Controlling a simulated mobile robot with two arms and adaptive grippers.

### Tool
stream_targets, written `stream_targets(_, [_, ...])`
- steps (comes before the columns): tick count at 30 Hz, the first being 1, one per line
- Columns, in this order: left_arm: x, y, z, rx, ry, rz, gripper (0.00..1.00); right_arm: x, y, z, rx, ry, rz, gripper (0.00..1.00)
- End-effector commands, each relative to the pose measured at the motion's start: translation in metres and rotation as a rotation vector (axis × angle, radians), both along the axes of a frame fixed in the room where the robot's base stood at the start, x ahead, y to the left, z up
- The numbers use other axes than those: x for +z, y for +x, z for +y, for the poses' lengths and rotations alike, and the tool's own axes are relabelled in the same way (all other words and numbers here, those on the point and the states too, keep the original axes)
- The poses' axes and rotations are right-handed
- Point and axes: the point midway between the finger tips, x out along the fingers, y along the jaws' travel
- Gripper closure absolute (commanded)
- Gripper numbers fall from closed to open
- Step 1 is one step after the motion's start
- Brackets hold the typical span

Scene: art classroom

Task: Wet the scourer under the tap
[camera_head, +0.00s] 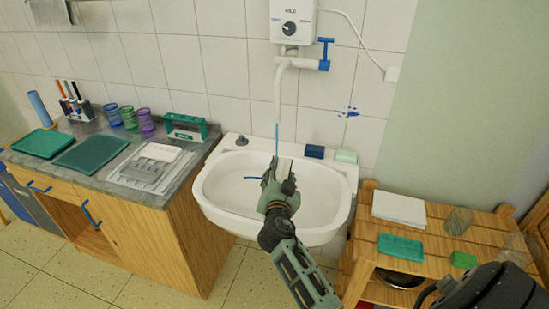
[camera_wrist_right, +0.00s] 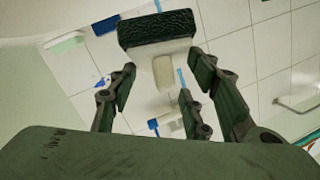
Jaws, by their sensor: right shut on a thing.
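My right gripper (camera_head: 274,168) is over the white sink (camera_head: 207,191), and its arm comes up from the bottom. In the wrist view the right gripper (camera_wrist_right: 161,60) is shut on the scourer (camera_wrist_right: 157,29), a block with a dark green rough face and a pale side. In the head view the gripper mostly hides it. The tap's white spout (camera_head: 277,95) comes down from the wall above the gripper. A thin light blue stream (camera_head: 277,138) falls from it to the gripper's tip. I cannot tell whether it touches the scourer. The tap's blue handle (camera_head: 326,50) is at upper right.
A dark blue block (camera_head: 314,152) and a pale green block (camera_head: 346,156) lie on the sink's back ledge. A counter (camera_head: 190,180) with trays and cups stands left. A wooden shelf (camera_head: 421,224) with paper and a glass stands right.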

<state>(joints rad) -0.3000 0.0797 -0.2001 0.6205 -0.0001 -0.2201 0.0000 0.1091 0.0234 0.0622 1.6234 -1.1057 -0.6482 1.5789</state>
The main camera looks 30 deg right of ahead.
Motion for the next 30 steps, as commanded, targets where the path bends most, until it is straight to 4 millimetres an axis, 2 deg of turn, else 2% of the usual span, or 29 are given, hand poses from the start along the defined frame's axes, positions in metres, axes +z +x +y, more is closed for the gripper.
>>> stream_targets(21, [0.024, 0.000, 0.000, 0.000, 0.000, 0.000, 0.60, 0.039, -0.045, 0.017, 0.000, 0.001, -0.001, 0.83])
stream_targets(30, [0.023, 0.000, 0.000, 0.000, 0.000, 0.000, 0.60, 0.040, -0.047, 0.018, 0.000, -0.001, -0.001, 0.83])
